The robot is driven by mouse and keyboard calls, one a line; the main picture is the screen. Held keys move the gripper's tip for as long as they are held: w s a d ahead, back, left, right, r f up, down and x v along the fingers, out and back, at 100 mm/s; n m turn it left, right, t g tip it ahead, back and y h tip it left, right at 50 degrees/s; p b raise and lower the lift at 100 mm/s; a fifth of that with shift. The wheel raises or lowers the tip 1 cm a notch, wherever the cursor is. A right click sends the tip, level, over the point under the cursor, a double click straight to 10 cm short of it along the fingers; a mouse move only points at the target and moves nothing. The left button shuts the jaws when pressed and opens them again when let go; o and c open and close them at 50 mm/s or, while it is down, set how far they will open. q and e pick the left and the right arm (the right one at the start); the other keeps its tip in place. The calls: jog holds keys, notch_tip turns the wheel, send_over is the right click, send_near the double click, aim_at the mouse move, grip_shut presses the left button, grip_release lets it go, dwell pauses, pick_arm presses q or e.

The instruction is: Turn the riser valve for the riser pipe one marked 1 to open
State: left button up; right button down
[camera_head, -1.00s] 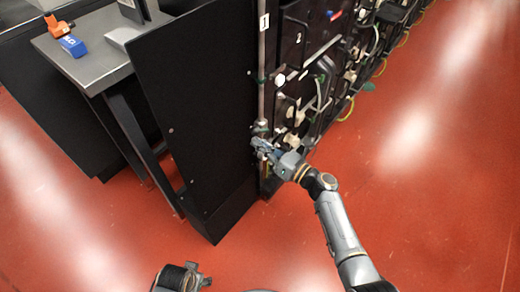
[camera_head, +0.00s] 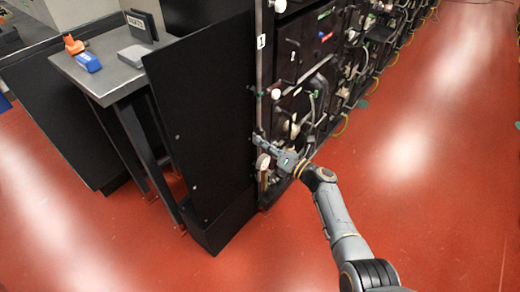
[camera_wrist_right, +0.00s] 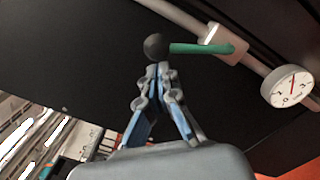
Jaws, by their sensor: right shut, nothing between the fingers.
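The riser pipe (camera_head: 259,75) runs upright along the edge of the black panel, with a white label marked 1 (camera_head: 261,41). In the right wrist view, the riser valve's green lever (camera_wrist_right: 200,48) ends in a black ball knob (camera_wrist_right: 154,46) and joins a pale fitting on the pipe (camera_wrist_right: 224,45). My right gripper (camera_head: 258,140) is at the lower part of the pipe. In the wrist view its fingers (camera_wrist_right: 160,72) are shut and empty, with their tips right at the knob; I cannot tell if they touch. My left gripper is out of view.
A round white gauge (camera_wrist_right: 287,87) sits beside the valve. The black panel (camera_head: 205,120) stands left of the pipe, and battery racks (camera_head: 320,65) with hoses and cables stand right. A grey table (camera_head: 110,75) holds blue and orange objects.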

jog(key=shift+w+d+r, duration=0.3)
jog(key=shift+w+r, duration=0.15)
jog(key=shift+w, duration=0.1)
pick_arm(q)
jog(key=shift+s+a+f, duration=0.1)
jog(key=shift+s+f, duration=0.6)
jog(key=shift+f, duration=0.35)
pick_arm(e)
jog(key=shift+w+d+r, duration=0.45)
jog(key=shift+w, duration=0.2)
jog(key=v, duration=1.2)
